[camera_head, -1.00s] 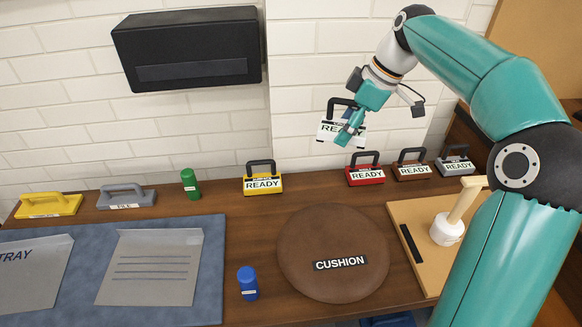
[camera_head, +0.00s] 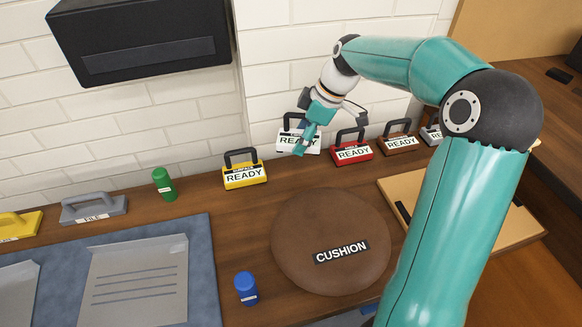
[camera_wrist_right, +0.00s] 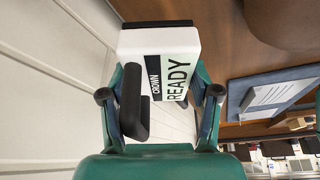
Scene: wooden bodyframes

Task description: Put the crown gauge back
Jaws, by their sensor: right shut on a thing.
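The crown gauge (camera_head: 287,139) is a white block with a dark handle, marked READY. The right wrist view shows the word CROWN on the white block (camera_wrist_right: 175,75). My right gripper (camera_head: 308,139) is shut on it, with a finger on each side in the right wrist view (camera_wrist_right: 160,97). The gauge is upright near the wall, between the yellow gauge (camera_head: 245,176) and the red gauge (camera_head: 352,152). It looks slightly above the bench, but the gap under it is hard to judge. My left gripper is not in view.
A brown gauge (camera_head: 399,144) and a grey gauge (camera_head: 431,136) stand farther right. A green bottle (camera_head: 164,184), a blue bottle (camera_head: 246,289) and a round brown cushion (camera_head: 330,225) are on the bench (camera_head: 222,215). A black box (camera_head: 140,45) hangs on the wall.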

